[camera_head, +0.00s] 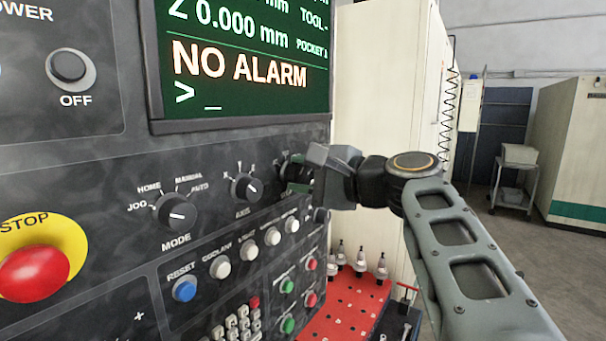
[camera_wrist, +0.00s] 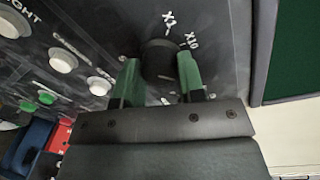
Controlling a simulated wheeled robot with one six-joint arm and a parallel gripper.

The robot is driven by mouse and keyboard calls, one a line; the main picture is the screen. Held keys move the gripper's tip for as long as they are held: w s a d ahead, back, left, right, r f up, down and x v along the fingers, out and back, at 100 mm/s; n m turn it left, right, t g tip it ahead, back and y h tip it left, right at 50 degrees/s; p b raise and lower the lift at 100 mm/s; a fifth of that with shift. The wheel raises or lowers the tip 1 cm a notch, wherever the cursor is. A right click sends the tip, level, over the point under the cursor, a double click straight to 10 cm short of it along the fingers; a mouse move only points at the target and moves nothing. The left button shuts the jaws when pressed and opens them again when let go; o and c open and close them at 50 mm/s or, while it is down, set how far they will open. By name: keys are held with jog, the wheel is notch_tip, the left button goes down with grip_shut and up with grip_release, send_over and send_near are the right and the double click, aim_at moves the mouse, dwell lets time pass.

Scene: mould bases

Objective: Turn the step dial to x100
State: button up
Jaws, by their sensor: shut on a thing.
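The step dial (camera_wrist: 160,58) is a round black knob on the dark panel, near the top middle of the wrist view. An "X10" label is beside it, and another X label above it is hard to read. No x100 label is legible, and the dial's pointer is hidden. My gripper (camera_wrist: 159,78) has its two green fingers on either side of the knob, shut on it. In the head view my gripper (camera_head: 297,178) is at the panel's right end and largely hides the step dial.
The axis dial (camera_head: 246,187) and mode dial (camera_head: 176,213) are to the left. A row of round buttons (camera_head: 248,251) runs below. The screen (camera_head: 245,60) reads "NO ALARM". A red emergency stop (camera_head: 33,274) is at far left. A red rack (camera_head: 345,312) with tool holders stands below my arm.

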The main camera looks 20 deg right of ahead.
jog(key=o, duration=0.9)
jog(key=shift+d, duration=0.1)
jog(key=b+v, duration=0.2)
jog(key=v, duration=1.1)
jog(key=shift+s+d, duration=0.2)
jog(key=shift+s, duration=0.1)
